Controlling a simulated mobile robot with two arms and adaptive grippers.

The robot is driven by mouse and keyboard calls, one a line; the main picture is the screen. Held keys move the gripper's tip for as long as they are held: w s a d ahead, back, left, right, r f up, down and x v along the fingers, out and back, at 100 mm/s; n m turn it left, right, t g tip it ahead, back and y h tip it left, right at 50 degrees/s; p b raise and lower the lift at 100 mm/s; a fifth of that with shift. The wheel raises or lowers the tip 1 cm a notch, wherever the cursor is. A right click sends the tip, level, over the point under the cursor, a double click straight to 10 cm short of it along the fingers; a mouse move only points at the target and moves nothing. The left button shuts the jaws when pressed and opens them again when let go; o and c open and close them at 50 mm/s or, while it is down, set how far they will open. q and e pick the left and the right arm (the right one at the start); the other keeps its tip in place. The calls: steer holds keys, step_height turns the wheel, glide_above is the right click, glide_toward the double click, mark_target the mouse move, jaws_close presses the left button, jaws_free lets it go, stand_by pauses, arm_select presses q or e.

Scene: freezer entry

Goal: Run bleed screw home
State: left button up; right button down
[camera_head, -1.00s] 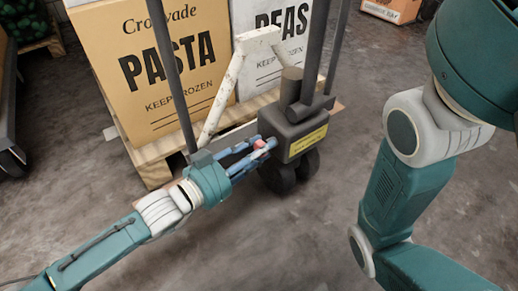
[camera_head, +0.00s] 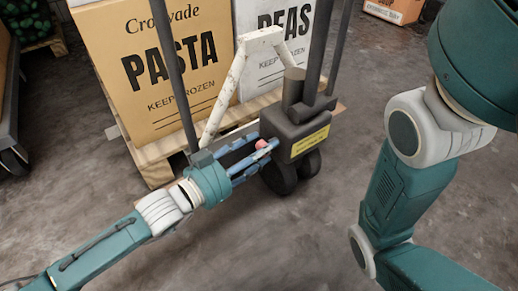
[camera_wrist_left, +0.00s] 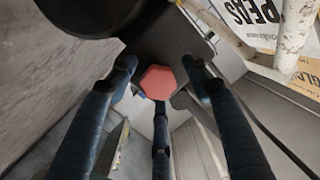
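The bleed screw has a red six-sided head (camera_wrist_left: 157,82) and sticks out of the left side of the dark pump block (camera_head: 300,132). In the head view the red head (camera_head: 262,144) shows between the blue fingers of my left gripper (camera_head: 263,146). In the left wrist view my left gripper (camera_wrist_left: 159,88) is open. The head faces the wrist camera nearly square on. The screw's shank is hidden behind its head. My right gripper is out of view.
The pump block has a yellow label (camera_head: 311,139) and stands over dark wheels (camera_head: 281,178). Dark upright bars and a white chipped frame (camera_head: 226,92) rise close by. A pallet (camera_head: 150,160) carries a PASTA box (camera_head: 150,60) and a PEAS box (camera_head: 275,50). Floor in front is clear.

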arm_select(q)
steer(key=shift+s, duration=0.15)
steer(key=v, duration=1.1)
steer(key=shift+s+a, duration=0.2)
steer(key=shift+a, duration=0.15)
steer(key=shift+o, duration=0.2)
